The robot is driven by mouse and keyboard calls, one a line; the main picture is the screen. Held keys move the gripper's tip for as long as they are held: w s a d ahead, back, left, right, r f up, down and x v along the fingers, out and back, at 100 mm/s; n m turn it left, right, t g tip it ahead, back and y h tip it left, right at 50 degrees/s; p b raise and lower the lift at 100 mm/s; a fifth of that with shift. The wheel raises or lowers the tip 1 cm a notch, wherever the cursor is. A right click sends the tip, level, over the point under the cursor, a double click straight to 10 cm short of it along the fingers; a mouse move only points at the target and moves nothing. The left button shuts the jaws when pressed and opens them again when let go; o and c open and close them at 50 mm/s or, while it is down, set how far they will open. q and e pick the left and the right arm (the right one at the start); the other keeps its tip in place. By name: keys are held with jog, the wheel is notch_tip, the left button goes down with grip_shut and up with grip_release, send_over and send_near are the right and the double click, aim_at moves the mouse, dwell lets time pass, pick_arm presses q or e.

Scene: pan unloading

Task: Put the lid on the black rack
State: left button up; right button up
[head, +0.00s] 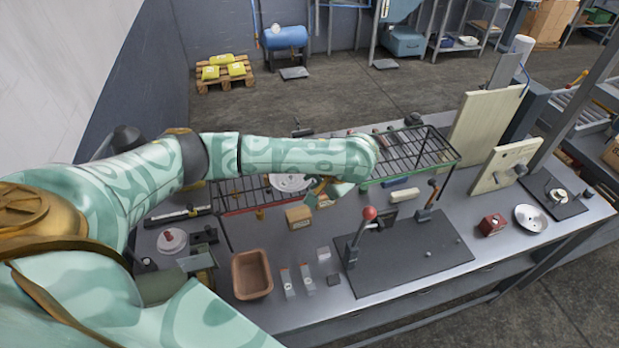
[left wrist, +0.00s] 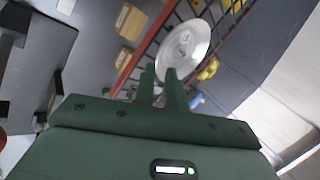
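The lid is a round silvery disc (head: 289,182) at the left part of the wire racks; it also shows face-on in the left wrist view (left wrist: 184,48). A dark wire rack with a red front rail (head: 240,205) is on the left; a dark wire rack with a green front rail (head: 410,173) is on the right. My left gripper (head: 318,190) is just right of the lid. In the left wrist view its fingers (left wrist: 161,76) are close together at the lid's rim; whether they grip it is unclear. My right gripper is not visible.
A brown bin (head: 252,275), a cardboard box (head: 299,217) and a dark mat (head: 410,260) with a red-knobbed lever (head: 369,213) are on the metal bench. A white round item with a red knob (head: 172,240) lies left. Wooden boards (head: 485,128) stand at right.

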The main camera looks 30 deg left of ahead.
pick_arm(q)
jog(key=p+v, duration=0.5)
jog(key=v, duration=0.4)
